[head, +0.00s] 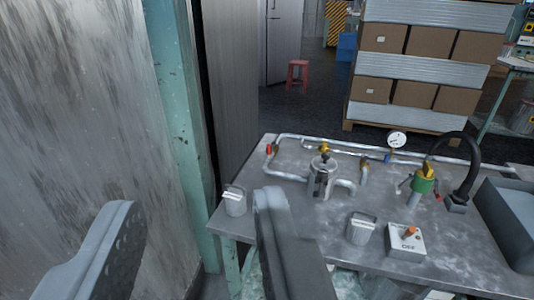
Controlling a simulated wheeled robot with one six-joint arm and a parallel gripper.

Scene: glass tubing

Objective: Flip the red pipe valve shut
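A small red valve handle (269,149) sits at the left end of the pipe run (290,173), on the back left part of the metal table. It is small in the view, so I cannot tell which way it is turned. My gripper (197,205) is in the foreground with its two fingers wide apart and nothing between them. The right finger overlaps the table's front left in the picture. The red valve is beyond that finger and apart from it.
The metal table (310,228) carries a silver canister (322,178), a gauge (397,140), a green and yellow valve (424,180), a switch box (405,240) and two metal cups (235,202). A scuffed panel and teal post (180,110) stand on the left. Boxes on shelves (415,65) stand behind.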

